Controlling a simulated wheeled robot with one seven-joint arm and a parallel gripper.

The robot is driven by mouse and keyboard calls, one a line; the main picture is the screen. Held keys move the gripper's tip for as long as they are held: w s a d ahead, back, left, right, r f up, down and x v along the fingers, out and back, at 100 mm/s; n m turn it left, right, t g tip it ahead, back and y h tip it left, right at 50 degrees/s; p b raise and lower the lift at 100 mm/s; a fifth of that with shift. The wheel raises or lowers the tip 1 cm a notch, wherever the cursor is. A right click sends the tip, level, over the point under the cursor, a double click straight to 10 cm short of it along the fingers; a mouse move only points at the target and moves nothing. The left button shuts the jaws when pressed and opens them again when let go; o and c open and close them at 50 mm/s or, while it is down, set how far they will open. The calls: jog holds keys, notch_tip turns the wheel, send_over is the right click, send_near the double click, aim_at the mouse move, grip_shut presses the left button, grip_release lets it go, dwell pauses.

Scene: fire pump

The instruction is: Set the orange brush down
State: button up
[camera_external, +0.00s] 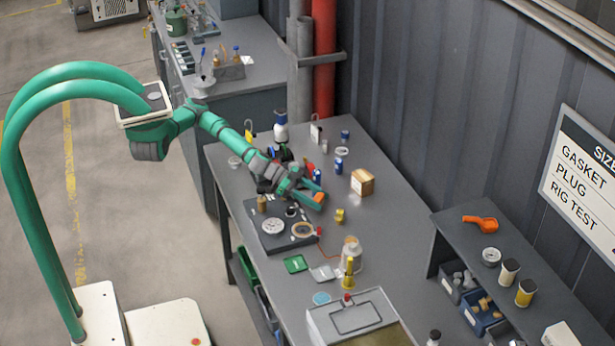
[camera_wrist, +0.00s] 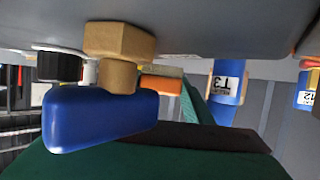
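My gripper (camera_external: 312,190) is low over the bench, beside the dark test plate, at the end of my green arm. Small orange and blue patches show at its tips, too small to tell whether they are the orange brush. In the wrist view, an orange block (camera_wrist: 160,84) shows behind a brass hex-headed part (camera_wrist: 120,43). A blue rounded block (camera_wrist: 100,118) is close to the camera; I cannot tell if it is held. The wrist view is upside down, with the bench top above. The finger gap is not clear in either view.
The dark plate (camera_external: 267,243) with a gauge (camera_external: 273,226) lies left of my gripper. A cardboard box (camera_external: 362,182) and a blue can (camera_external: 339,164) stand to the right. A shelf (camera_external: 455,215) holds an orange tool (camera_external: 480,222).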

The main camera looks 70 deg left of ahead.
jog(key=shift+o, duration=0.6)
jog(key=shift+s+f, duration=0.1)
jog(key=shift+f, duration=0.55)
jog(key=shift+r, duration=0.1)
jog(key=shift+a+r, duration=0.15)
jog(key=shift+r, duration=0.4)
jog(key=v, duration=1.1)
jog(key=shift+s+a+r, duration=0.2)
jog(key=shift+r, duration=0.2)
